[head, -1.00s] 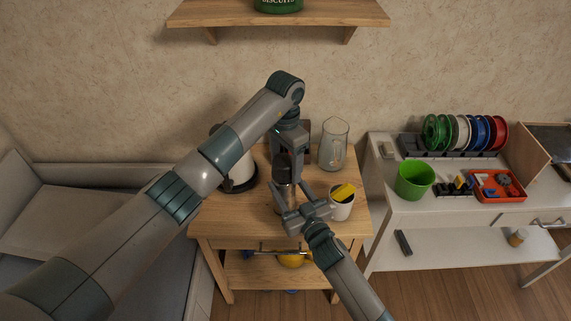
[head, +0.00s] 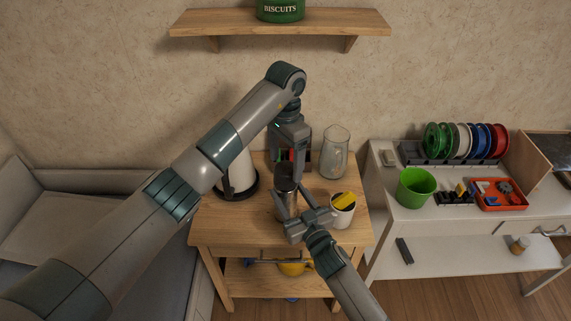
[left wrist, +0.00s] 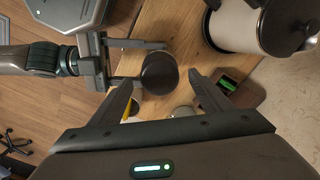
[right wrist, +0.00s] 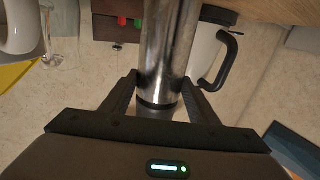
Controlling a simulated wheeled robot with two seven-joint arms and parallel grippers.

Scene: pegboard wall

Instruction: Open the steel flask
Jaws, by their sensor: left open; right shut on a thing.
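The steel flask (head: 285,204) stands upright on the small wooden table, with a dark lid (head: 286,176) on top. The flask also shows in the right wrist view (right wrist: 170,50). My right gripper (head: 287,212) is shut around the flask's body, below the lid. My left gripper (head: 291,153) points down over the lid and is open. In the left wrist view the round lid (left wrist: 159,73) lies between and beyond the open fingers, with visible room at both sides. The lid's lower edge is partly hidden there.
On the wooden table (head: 225,225), a white kettle (head: 237,172) stands left, a glass jug (head: 335,152) back right, and a white mug (head: 342,215) holding a yellow thing (head: 345,200) right of the flask. A white desk with a green bucket (head: 415,188) is further right.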

